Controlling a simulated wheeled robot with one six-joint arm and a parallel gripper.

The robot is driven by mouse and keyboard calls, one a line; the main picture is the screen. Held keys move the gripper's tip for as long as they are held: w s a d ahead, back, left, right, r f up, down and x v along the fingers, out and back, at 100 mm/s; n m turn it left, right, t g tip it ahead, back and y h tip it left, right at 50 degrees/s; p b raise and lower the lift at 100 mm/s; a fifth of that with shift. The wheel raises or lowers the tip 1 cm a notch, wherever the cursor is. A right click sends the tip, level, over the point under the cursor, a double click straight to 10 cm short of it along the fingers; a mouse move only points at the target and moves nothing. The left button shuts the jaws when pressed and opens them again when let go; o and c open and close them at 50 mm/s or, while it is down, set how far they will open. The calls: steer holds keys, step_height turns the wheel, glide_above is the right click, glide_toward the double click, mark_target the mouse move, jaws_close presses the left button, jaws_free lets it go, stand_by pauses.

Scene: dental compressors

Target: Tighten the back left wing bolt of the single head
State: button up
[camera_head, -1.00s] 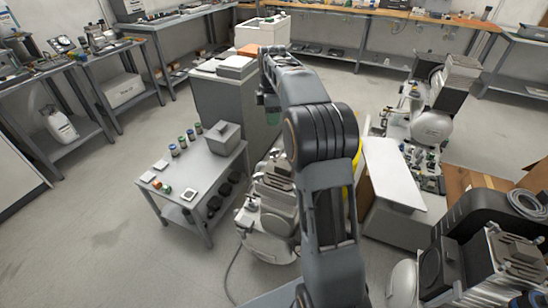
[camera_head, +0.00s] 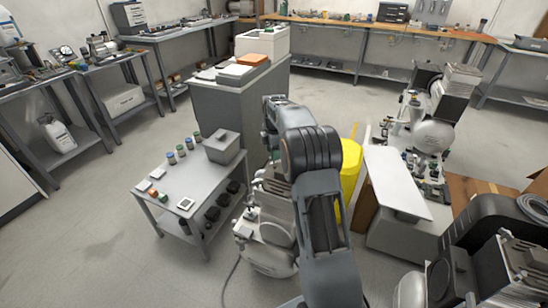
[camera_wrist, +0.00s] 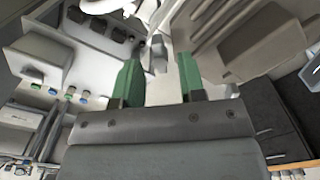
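A compressor (camera_head: 262,240) with a pale tank and grey ribbed upper parts stands on the floor at centre, partly hidden behind my arm. I cannot tell for certain that it is the single head, and its back left wing bolt cannot be made out in the head view. In the wrist view, pale ribbed machine parts (camera_wrist: 240,40) fill the upper right, beyond my gripper. My gripper (camera_wrist: 160,78) shows two green fingers spread apart with nothing held between them. Small pale parts show past the fingertips; I cannot tell whether any is a wing bolt. In the head view my arm mostly hides the gripper.
A low grey table (camera_head: 170,187) with jars and a grey bin (camera_head: 222,147) stands left of the compressor. A grey cabinet (camera_head: 235,105) is behind. A yellow object (camera_head: 350,172) and white panel (camera_head: 397,180) are on the right. Other compressors (camera_head: 432,135) stand further right. Floor at left is clear.

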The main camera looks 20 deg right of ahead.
steer(key=shift+f, duration=0.9)
steer(key=shift+c, duration=0.2)
jaws_close()
